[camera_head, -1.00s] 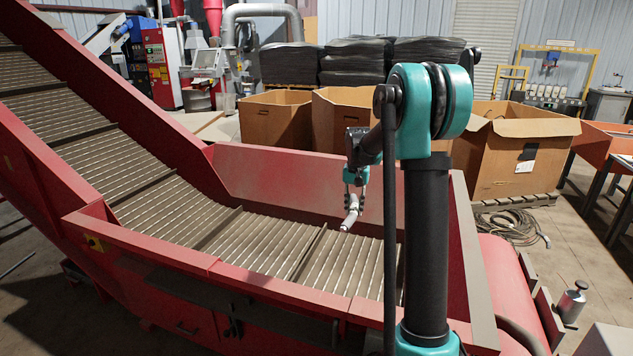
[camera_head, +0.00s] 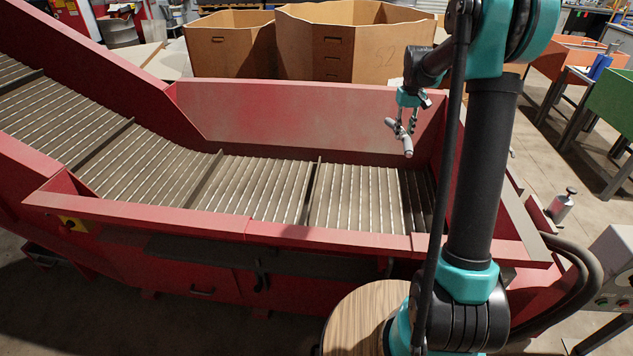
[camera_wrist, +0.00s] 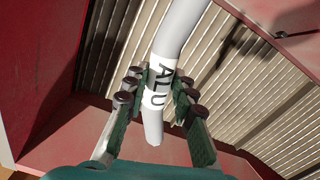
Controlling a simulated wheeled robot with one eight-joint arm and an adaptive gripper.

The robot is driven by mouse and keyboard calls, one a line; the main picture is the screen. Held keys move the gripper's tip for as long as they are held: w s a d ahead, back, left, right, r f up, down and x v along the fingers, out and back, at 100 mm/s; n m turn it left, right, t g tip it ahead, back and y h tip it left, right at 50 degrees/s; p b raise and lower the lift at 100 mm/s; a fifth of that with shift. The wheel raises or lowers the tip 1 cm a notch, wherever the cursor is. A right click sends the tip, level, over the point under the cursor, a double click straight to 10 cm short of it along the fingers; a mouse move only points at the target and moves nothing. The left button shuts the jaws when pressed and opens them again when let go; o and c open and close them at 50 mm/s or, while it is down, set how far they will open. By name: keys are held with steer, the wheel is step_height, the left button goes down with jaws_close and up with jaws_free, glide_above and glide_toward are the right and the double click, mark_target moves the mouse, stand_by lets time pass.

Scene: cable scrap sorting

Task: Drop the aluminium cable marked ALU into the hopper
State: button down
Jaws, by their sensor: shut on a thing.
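My gripper (camera_head: 405,125) is shut on a short grey cable (camera_head: 408,146) and holds it in the air over the red hopper (camera_head: 300,115). In the wrist view the cable (camera_wrist: 180,27) carries a white label (camera_wrist: 160,82) that reads ALU, between the two fingers. The cable is slightly bent and sticks out on both sides of the fingers. Below it the hopper's ribbed conveyor belt (camera_head: 260,188) shows, and also in the wrist view (camera_wrist: 120,40). The belt looks empty.
The hopper's red walls stand around the belt, which climbs away to the left. Large cardboard boxes (camera_head: 350,45) stand behind the back wall. A round wooden top (camera_head: 362,318) is in front, beside my arm. A metal weight-like object (camera_head: 562,205) is at the right.

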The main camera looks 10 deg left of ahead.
mark_target(394, 127)
steer(key=w+n, duration=0.1)
steer(key=n, duration=0.1)
steer(key=w+a+n, duration=0.1)
steer(key=n, duration=0.2)
steer(key=w+f+n, duration=0.1)
steer(key=w+n, duration=0.1)
steer(key=n, duration=0.1)
steer(key=shift+a, duration=0.4)
steer(key=n, duration=0.1)
steer(key=w+n, duration=0.1)
steer(key=n, duration=0.2)
steer(key=shift+w+a+f, duration=0.15)
steer(key=shift+a+f, duration=0.1)
steer(key=shift+a, duration=0.15)
steer(key=shift+f, duration=2.95)
steer(key=c, duration=1.2)
jaws_free()
step_height(394, 127, up, 12)
steer(key=shift+r, duration=0.1)
